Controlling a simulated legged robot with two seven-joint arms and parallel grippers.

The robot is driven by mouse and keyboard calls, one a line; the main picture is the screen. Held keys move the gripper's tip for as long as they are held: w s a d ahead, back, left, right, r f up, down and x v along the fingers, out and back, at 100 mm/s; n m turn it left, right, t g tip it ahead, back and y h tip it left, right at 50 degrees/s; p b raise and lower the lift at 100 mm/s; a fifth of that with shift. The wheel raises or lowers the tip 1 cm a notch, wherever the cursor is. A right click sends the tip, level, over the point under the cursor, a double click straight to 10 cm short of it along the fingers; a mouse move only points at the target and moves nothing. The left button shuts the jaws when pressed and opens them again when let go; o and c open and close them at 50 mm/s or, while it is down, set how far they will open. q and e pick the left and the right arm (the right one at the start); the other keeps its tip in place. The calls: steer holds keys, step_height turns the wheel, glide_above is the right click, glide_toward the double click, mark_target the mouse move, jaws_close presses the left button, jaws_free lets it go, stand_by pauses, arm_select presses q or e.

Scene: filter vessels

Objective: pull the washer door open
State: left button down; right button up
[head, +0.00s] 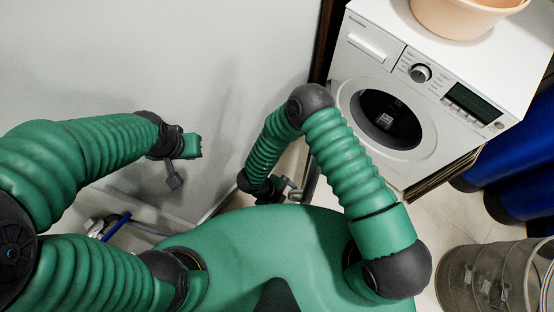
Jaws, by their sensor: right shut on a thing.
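The white washer (358,60) stands at the upper right, with its control panel above the door. The round washer door (427,150) has a white ring and dark glass, and it looks shut. My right gripper (286,189) is low and to the left of the washer, partly hidden behind its forearm. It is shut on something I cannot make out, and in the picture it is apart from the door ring. My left gripper (182,165) hangs in front of the pale wall at the left, far from the washer. I cannot tell its opening.
A peach-coloured basin (455,18) sits on the washer. Dark blue drums (515,165) stand at the right edge. Pale floor (440,205) shows between washer and basket. A pale wall (230,60) fills the left.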

steer(key=p+v, duration=0.1)
steer(key=v, duration=0.2)
steer(key=shift+s+d+p, duration=0.1)
steer(key=shift+s+p, duration=0.25)
steer(key=shift+c, duration=1)
steer(key=shift+r, duration=0.35)
steer(key=c, duration=0.3)
steer(key=shift+p+v, duration=0.8)
steer(key=shift+v, duration=0.05)
steer(key=shift+c, duration=0.6)
steer(key=w+p+v, duration=0.2)
steer(key=p+v, duration=0.7)
steer(key=v, duration=0.4)
steer(key=shift+w+d+p, duration=0.15)
steer(key=shift+d+p, duration=0.15)
steer(key=shift+d, duration=0.1)
steer(key=shift+r, duration=0.1)
